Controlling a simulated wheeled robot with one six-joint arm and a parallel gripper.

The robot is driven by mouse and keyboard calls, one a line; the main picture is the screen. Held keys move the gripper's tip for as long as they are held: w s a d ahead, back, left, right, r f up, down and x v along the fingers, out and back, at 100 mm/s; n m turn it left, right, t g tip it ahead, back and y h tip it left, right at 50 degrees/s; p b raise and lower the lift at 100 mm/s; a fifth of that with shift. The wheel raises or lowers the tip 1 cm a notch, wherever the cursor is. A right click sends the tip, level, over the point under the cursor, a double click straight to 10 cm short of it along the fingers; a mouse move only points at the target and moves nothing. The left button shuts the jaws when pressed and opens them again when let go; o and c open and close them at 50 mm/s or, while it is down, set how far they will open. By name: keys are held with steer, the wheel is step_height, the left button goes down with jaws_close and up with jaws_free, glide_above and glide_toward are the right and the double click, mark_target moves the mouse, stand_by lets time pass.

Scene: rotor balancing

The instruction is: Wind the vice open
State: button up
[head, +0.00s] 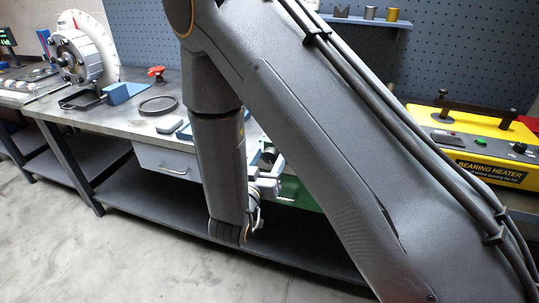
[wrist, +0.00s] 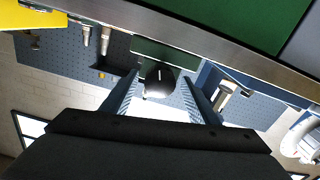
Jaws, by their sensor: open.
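My gripper (wrist: 160,84) is open in the wrist view, which is upside down. A dark rounded knob (wrist: 157,80) shows between its two fingers. I cannot tell whether they touch it. Behind the knob a green block (wrist: 165,50) shows at the bench edge; it looks like part of the vice. In the head view my gripper (head: 267,181) is small and partly hidden behind my arm, in front of the bench. My arm hides most of the vice there, so I cannot see how far its jaws are apart.
The bench (head: 120,122) carries a black ring (head: 158,106), a red knob (head: 156,72) and a balancing machine with a disc (head: 82,55). A yellow bearing heater (head: 470,140) stands at the right. A grey drawer (head: 168,162) and a green panel (head: 298,193) lie under the bench top. Floor in front is clear.

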steer(key=shift+w+d, duration=0.1)
steer(key=shift+w, duration=0.1)
steer(key=c, duration=1)
steer(key=shift+c, duration=0.2)
